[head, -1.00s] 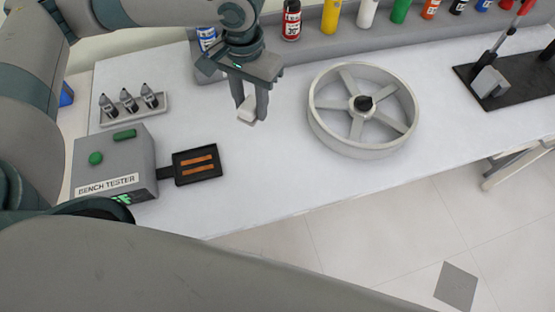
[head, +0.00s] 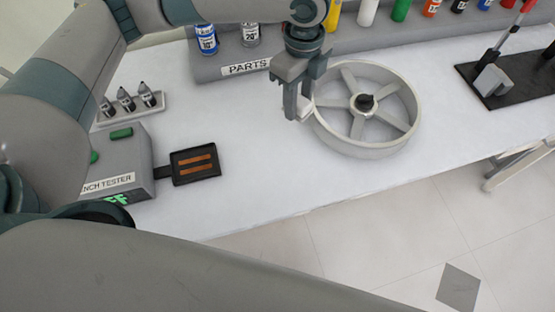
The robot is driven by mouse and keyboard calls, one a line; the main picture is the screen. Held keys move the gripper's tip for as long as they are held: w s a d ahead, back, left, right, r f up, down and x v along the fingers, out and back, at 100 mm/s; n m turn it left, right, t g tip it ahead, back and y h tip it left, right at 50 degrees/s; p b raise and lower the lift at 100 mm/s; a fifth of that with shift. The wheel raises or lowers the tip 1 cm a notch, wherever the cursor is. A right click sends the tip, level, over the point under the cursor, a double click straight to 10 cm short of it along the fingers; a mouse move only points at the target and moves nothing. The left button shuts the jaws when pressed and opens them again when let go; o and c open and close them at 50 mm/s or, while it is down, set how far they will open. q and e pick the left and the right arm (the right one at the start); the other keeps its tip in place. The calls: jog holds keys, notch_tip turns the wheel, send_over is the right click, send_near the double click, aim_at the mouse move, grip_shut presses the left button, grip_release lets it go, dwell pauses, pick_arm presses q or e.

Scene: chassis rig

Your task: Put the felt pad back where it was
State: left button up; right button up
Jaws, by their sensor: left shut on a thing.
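My left gripper (head: 297,113) is shut on a small whitish piece (head: 305,107), which looks like the felt pad. It shows only partly between the fingers, and its exact shape is hard to tell. The gripper points down over the bench, at the left rim of a grey spoked wheel (head: 341,138) in the view. I cannot tell whether the fingers or the pad touch the rim. My right gripper is not in view.
A bench tester (head: 141,160) with a black plate (head: 207,176) bearing two copper strips stands at left. Small dark-tipped bottles sit in a tray (head: 133,115) behind it. A parts rack (head: 244,68) with several bottles runs along the back. A black base with a red-handled lever (head: 505,85) is at right.

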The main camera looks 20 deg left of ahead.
pick_arm(q)
jog(key=d+m, duration=0.1)
jog(key=m, duration=0.2)
jog(key=d+m, duration=0.2)
jog(key=m, duration=0.2)
jog(key=w+d+m, duration=0.1)
jog(key=d+m, duration=0.1)
jog(key=m, duration=0.2)
jog(key=shift+w+d+f+b, duration=0.1)
jog(key=shift+d+f+b, duration=0.1)
jog(key=shift+f+b, duration=0.15)
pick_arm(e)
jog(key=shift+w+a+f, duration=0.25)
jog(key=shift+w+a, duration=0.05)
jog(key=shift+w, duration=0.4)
